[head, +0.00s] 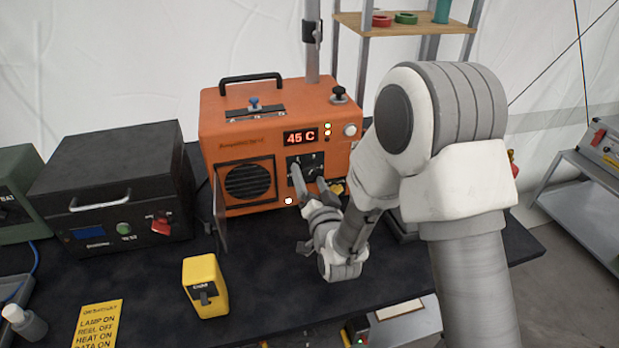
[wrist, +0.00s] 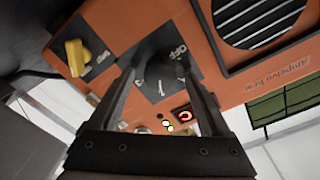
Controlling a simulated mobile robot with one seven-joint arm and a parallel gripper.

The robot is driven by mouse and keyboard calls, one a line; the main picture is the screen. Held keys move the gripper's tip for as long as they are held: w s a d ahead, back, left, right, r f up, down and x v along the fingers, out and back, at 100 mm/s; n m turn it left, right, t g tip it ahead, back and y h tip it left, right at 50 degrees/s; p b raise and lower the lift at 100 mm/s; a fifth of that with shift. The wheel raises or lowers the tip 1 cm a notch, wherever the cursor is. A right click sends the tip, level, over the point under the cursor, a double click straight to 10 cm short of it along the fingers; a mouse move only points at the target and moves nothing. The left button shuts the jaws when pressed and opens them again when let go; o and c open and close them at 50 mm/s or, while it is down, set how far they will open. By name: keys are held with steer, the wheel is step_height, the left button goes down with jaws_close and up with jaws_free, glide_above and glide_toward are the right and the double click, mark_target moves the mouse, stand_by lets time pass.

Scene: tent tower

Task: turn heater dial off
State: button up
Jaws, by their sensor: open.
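The orange heater (head: 222,125) stands on the black table, its display (head: 300,137) reading 45 C. Its dark dial (wrist: 163,68) sits on a black plate with white markings and an "OFF" label (wrist: 179,51). My gripper (head: 309,176) is at the heater's front, over the dial plate. In the wrist view my gripper (wrist: 160,73) is open, with one finger on each side of the dial. I cannot tell whether the fingers touch it. The dial's pointer direction is unclear, and in the head view my fingers partly cover the dial.
A yellow switch (wrist: 76,57) is beside the dial plate. A round grille (head: 249,180) and open flap (head: 220,210) are left of it. A black box (head: 110,185), yellow device (head: 206,286) and yellow note (head: 98,325) occupy the table's left. Bare table lies in front.

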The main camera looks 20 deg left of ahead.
steer(key=shift+c, duration=0.3)
jaws_close()
